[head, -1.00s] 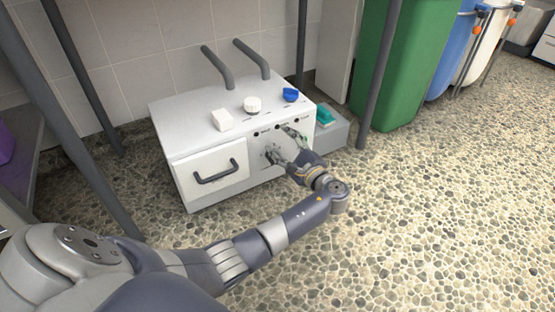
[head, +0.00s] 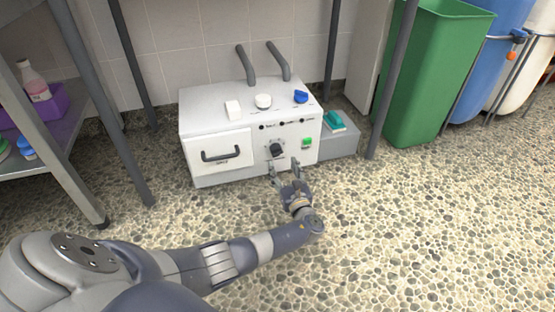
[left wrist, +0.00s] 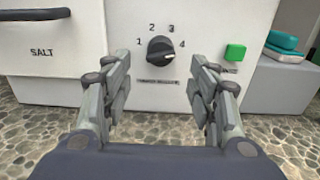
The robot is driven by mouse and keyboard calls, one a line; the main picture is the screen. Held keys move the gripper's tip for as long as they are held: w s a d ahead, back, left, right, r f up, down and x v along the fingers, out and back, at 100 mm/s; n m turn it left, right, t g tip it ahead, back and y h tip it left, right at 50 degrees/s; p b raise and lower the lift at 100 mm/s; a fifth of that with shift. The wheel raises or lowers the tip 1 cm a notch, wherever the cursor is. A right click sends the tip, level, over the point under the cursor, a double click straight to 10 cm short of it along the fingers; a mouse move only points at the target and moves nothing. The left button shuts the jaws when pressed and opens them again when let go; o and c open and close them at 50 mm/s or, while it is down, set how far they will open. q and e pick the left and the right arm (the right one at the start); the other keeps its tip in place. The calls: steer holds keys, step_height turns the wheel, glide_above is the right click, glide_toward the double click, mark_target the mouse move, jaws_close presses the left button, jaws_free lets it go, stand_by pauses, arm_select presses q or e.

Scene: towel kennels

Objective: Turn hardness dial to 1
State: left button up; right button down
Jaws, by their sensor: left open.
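The hardness dial (head: 277,148) is a black knob on the front of a white machine (head: 197,121). In the left wrist view the dial (left wrist: 160,50) has the numbers 1 to 4 arched around it. Its pale mark lies on the right side, nearest the 4. My left gripper (head: 285,167) is open and empty, in front of and just below the dial. In the left wrist view its two fingers (left wrist: 164,97) stand apart below the dial, not around it. My right gripper is out of view.
A green button (head: 307,142) is right of the dial, and a drawer marked SALT (head: 225,148) is left of it. Table legs stand around the machine. A green bin (head: 425,85) is to the right. The pebbled floor in front is clear.

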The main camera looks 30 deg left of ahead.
mark_target(278, 153)
arm_select(q)
steer(key=shift+b+x, duration=2.05)
steer(key=shift+x, duration=1.6)
steer(key=c, duration=1.1)
